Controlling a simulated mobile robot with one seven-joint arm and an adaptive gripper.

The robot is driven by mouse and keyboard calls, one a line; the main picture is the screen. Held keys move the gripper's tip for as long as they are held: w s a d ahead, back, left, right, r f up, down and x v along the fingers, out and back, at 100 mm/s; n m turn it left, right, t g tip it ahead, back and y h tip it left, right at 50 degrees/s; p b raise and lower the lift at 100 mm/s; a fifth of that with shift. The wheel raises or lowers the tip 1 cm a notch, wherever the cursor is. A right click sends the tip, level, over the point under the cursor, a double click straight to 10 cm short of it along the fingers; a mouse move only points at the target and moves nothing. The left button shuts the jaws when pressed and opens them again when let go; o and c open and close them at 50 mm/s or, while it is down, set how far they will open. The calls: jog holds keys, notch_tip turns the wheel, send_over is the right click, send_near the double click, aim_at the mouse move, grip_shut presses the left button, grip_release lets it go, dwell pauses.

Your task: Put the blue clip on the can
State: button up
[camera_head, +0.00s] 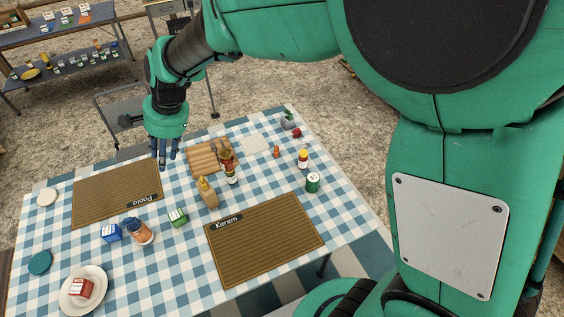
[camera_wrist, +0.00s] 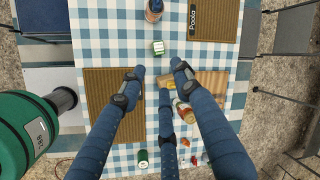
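A green can (camera_head: 313,184) with a pale label stands upright near the right side of the checked tabletop. A green can also shows at the bottom of the wrist view (camera_wrist: 142,158). I cannot make out a blue clip in either view; a small blue and white box (camera_head: 111,232) stands at the left middle.
Chairs stand behind.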

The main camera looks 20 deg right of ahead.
jog(key=s+d+r+n+t+h, duration=0.2)
jog(key=s+d+r+n, duration=0.2)
jog(key=s+d, duration=0.9)
jog(key=s+d+r+n+t+h, duration=0.1)
jog(key=s+d+r+n, duration=0.4)
jog(key=s+d, duration=0.8)
notch_tip(320, 180, up, 3)
jog(key=shift+s+d+f+t+h, duration=0.1)
jog(key=shift+s+d+t+h, duration=0.3)
jog(key=shift+s, duration=0.2)
